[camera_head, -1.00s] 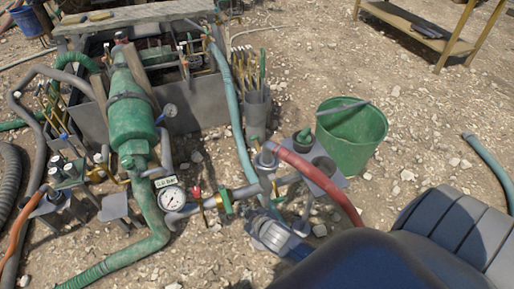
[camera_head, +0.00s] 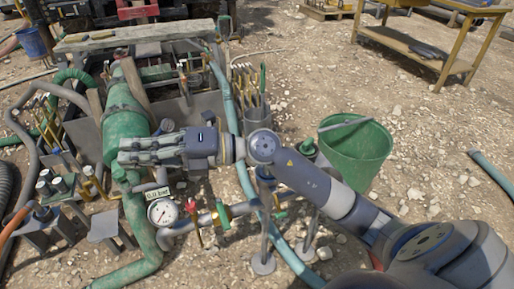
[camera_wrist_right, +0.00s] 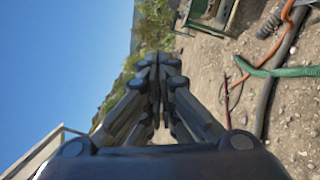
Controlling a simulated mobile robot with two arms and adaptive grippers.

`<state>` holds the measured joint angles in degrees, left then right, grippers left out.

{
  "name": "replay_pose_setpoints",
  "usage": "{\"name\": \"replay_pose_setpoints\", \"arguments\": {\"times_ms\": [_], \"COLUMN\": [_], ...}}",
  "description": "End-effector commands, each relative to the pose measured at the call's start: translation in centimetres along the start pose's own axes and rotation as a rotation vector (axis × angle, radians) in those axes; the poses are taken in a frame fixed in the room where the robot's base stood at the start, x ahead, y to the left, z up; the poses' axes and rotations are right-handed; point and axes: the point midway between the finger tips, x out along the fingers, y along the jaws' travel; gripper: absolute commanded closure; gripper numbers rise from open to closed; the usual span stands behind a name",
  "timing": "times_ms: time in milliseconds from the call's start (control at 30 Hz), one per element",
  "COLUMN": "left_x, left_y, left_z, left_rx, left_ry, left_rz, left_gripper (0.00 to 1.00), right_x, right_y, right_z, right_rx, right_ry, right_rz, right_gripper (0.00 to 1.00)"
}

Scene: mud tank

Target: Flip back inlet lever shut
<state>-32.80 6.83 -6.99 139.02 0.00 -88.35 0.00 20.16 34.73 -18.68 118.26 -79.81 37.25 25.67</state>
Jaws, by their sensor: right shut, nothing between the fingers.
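My right gripper (camera_head: 124,151) reaches in from the right in the head view. Its fingers are together and empty, pointing left across the green cylinder (camera_head: 124,105). In the right wrist view the closed fingers (camera_wrist_right: 158,65) show with sky and ground behind. I cannot tell which handle is the back inlet lever, and the arm may hide it. A red valve handle (camera_head: 191,209) stands on the grey pipe beside the gauge, below the gripper. A green and yellow fitting (camera_head: 221,213) sits right of it. My left gripper is not in view.
The round gauge (camera_head: 162,212) sits under a "0.0 bar" label. A green bucket (camera_head: 357,152) stands right, beyond my arm. Hoses run around the tank (camera_head: 86,142). A yellow bench (camera_head: 440,48) stands at the back right, with open gravel before it.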

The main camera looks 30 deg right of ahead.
Motion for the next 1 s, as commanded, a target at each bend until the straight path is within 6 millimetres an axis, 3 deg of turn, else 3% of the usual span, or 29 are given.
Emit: {"name": "replay_pose_setpoints", "arguments": {"times_ms": [167,300,367,500,633,800,1000], "left_x": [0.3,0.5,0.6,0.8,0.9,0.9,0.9], "left_y": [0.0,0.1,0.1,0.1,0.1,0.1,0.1], "left_z": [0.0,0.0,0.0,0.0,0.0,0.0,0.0], "left_rx": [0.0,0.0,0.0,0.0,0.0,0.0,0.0], "left_ry": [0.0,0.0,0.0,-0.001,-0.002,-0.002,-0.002], "left_rz": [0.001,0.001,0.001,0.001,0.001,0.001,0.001], "left_gripper": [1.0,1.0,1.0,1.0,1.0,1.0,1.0], "right_x": [-3.0,-9.2,-12.5,-19.9,-24.9,-27.6,-27.7], "right_y": [-6.8,-11.3,-12.4,-12.8,-11.9,-11.1,-11.1], "right_z": [1.2,5.0,7.0,11.0,13.1,13.9,13.9], "right_rx": [-0.201,-0.277,-0.284,-0.261,-0.216,-0.181,-0.179], "right_ry": [0.205,0.274,0.277,0.24,0.193,0.161,0.161], "right_rz": [-0.42,-0.805,-0.968,-1.291,-1.485,-1.586,-1.592], "right_gripper": [1.0,1.0,1.0,1.0,1.0,1.0,1.0]}}
